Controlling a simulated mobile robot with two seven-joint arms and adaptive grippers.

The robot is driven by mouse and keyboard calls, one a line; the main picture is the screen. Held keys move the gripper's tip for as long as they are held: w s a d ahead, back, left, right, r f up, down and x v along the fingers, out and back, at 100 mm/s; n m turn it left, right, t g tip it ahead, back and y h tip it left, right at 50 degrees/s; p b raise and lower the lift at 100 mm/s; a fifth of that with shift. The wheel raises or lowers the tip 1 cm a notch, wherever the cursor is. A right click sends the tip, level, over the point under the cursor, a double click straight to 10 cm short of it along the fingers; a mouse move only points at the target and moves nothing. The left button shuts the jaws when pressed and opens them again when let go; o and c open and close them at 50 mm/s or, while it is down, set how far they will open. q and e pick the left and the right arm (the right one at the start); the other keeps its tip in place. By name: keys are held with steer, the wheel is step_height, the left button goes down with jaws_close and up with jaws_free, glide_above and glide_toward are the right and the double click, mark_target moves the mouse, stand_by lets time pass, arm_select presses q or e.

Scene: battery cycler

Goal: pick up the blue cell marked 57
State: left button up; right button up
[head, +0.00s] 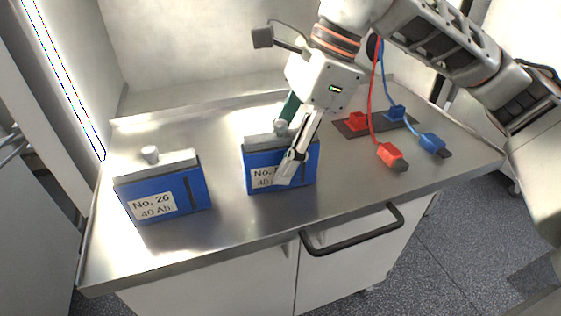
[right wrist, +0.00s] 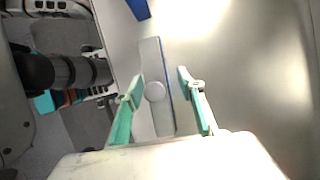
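Two blue cells with grey tops and round knobs stand upright on the metal bench. The left cell (head: 160,196) reads "No. 26, 40 Ah". The middle cell (head: 305,172) has a white label whose number is hidden behind my right finger, so I cannot read it as 57. My right gripper (head: 290,146) points down over this middle cell, one finger in front of it and the other behind. In the right wrist view the open fingers (right wrist: 160,78) stand on both sides of the cell's grey top (right wrist: 164,120), with gaps visible. My left gripper is not seen.
On the right, red (head: 390,154) and blue (head: 432,143) connectors with cables lie by a dark mat (head: 378,126). The bench top (head: 230,225) is clear in front and between the cells. A wall closes the back. A dark handle (head: 352,240) sticks out below the front edge.

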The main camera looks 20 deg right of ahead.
steer(key=shift+f, duration=0.1)
jaws_close()
